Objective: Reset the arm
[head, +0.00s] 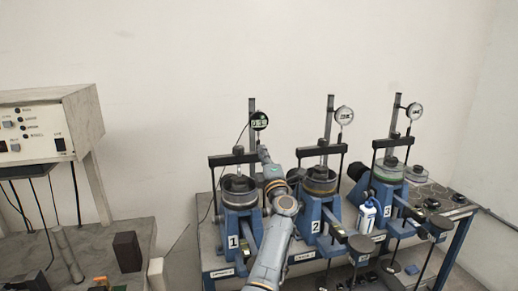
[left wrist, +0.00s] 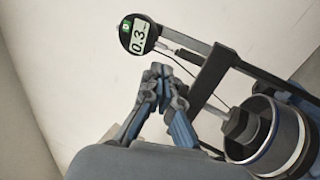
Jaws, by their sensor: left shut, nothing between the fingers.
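Three blue lever frames stand in a row on a bench, numbered 1 (head: 233,243), 2 (head: 315,227) and 3 (head: 386,211). Each has a lever arm reaching forward and a round cell under a dark crossbar. My left arm rises from the bottom, between frames 1 and 2. My left gripper (head: 263,154) is beside frame 1's crossbar, below its digital gauge (head: 259,121). In the left wrist view, the gripper (left wrist: 160,70) is shut and empty, near the gauge (left wrist: 138,35) and frame 1's cell (left wrist: 272,135). My right gripper is not in view.
Round dial gauges stand above frame 2 (head: 344,115) and frame 3 (head: 414,111). A blue-white bottle (head: 367,216) stands between those frames. A control box (head: 40,125) stands on a stand at left. The wall behind is bare.

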